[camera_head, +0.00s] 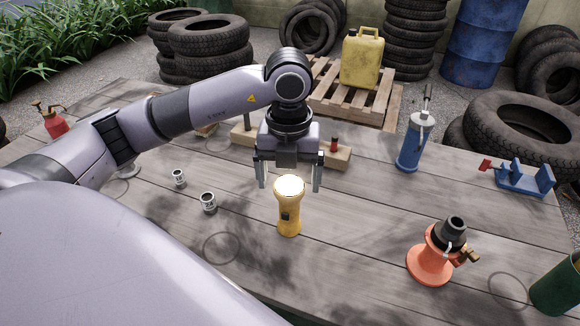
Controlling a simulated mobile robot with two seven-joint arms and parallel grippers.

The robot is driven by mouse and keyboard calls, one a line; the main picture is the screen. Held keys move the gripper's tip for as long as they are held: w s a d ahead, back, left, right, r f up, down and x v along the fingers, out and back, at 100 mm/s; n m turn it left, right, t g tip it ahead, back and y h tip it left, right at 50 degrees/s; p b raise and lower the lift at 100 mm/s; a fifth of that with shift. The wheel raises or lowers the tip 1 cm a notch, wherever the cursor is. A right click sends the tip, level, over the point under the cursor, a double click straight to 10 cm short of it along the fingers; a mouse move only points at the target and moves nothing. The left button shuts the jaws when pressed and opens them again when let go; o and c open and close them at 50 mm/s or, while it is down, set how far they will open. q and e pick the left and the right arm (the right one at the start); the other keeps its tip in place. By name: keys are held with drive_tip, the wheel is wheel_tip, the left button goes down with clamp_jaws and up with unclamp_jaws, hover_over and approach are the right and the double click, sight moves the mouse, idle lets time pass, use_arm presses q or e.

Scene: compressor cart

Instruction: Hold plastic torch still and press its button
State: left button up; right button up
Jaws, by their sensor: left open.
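A yellow plastic torch (288,214) stands upright on the wooden table, its round top glowing bright. A small dark button (285,216) shows on its near side. My left gripper (290,183) points down from above, its two fingers apart on either side of the torch's lit head. It is open, and the fingers do not appear to touch the torch. My right gripper is not in view.
On the table (340,250) are small tins (208,202), a wooden block (336,157), a blue pump (412,145), a blue vise (525,178), an orange-based device (433,258), a green cup (556,285) and a red oil can (54,123). Clear boards surround the torch.

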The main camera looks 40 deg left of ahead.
sight(289, 202)
use_arm(q)
drive_tip(key=shift+f, duration=3.45)
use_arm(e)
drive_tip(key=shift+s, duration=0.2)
use_arm(q)
drive_tip(key=c, duration=1.2)
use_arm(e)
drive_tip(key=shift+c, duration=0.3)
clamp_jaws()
